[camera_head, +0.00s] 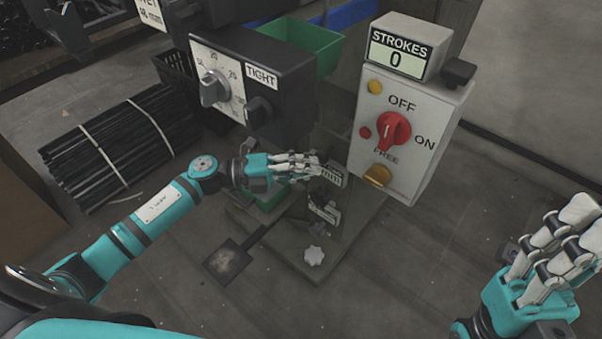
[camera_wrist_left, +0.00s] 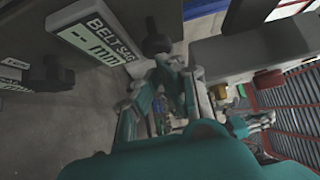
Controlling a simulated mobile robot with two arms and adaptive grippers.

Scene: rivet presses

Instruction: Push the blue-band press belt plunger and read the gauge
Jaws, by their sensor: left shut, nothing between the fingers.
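The press stands in the middle of the head view, with a blue band (camera_head: 345,14) at the top edge. In the left wrist view its gauge reads BELT SAG (camera_wrist_left: 95,40) with a dash before "mm", so no number shows. A black round knob (camera_wrist_left: 156,44), which looks like the plunger, sits beside the gauge, just beyond my left fingertips. I cannot tell whether they touch. My left gripper (camera_head: 312,165) is shut and empty, low between the dial box and the switch box; it also shows in the left wrist view (camera_wrist_left: 172,88). My right gripper (camera_head: 550,250) is open and empty at the lower right.
A dark dial box (camera_head: 290,70) marked TIGHT stands left of a white switch box (camera_head: 405,130) with a red knob (camera_head: 393,128). The STROKES counter (camera_head: 400,52) shows 0. A bundle of dark rods (camera_head: 120,145) lies on the floor at left.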

